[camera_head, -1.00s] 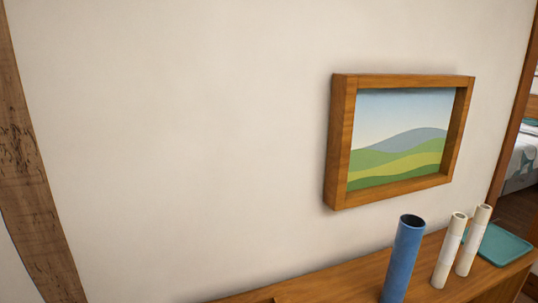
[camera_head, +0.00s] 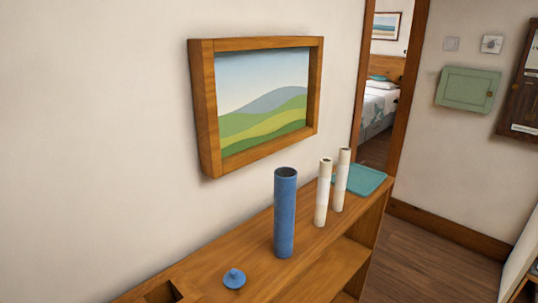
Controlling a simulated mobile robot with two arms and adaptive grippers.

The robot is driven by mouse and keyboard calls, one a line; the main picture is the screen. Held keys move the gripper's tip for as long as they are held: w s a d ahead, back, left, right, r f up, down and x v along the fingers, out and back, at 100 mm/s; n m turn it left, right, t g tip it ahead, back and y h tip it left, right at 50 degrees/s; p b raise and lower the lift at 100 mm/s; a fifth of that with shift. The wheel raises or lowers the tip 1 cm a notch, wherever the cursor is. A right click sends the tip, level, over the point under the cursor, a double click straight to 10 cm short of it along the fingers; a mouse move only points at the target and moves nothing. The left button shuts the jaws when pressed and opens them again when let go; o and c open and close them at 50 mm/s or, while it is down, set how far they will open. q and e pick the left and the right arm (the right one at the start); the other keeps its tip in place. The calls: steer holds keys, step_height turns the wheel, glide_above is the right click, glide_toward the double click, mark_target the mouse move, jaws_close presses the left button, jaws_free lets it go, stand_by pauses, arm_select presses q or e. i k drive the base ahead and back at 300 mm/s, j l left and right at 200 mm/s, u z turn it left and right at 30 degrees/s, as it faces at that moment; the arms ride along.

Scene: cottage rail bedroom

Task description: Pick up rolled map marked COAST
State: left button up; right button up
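Two cream rolled maps stand upright on a wooden shelf unit (camera_head: 215,268) against the wall. The nearer rolled map (camera_head: 323,195) is on the left and the farther rolled map (camera_head: 342,180) is just behind it to the right. Each has a paler band, but no lettering is readable, so I cannot tell which is marked COAST. A blue open-topped tube (camera_head: 286,215) stands upright to their left. Neither of my grippers is in view.
A blue knobbed lid (camera_head: 234,278) lies on the shelf top, near an opening at lower left. A teal tray (camera_head: 362,180) lies behind the maps. A framed landscape (camera_head: 262,100) hangs above. Wooden floor (camera_head: 425,260) is clear to the right, and a doorway shows a bed (camera_head: 380,100).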

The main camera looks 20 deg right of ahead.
mark_target(344, 158)
steer(key=z, duration=1.25)
steer(key=i+l+u, duration=0.2)
steer(key=i+u, duration=0.3)
steer(key=i+l+u, duration=0.45)
steer(key=i+j, duration=0.05)
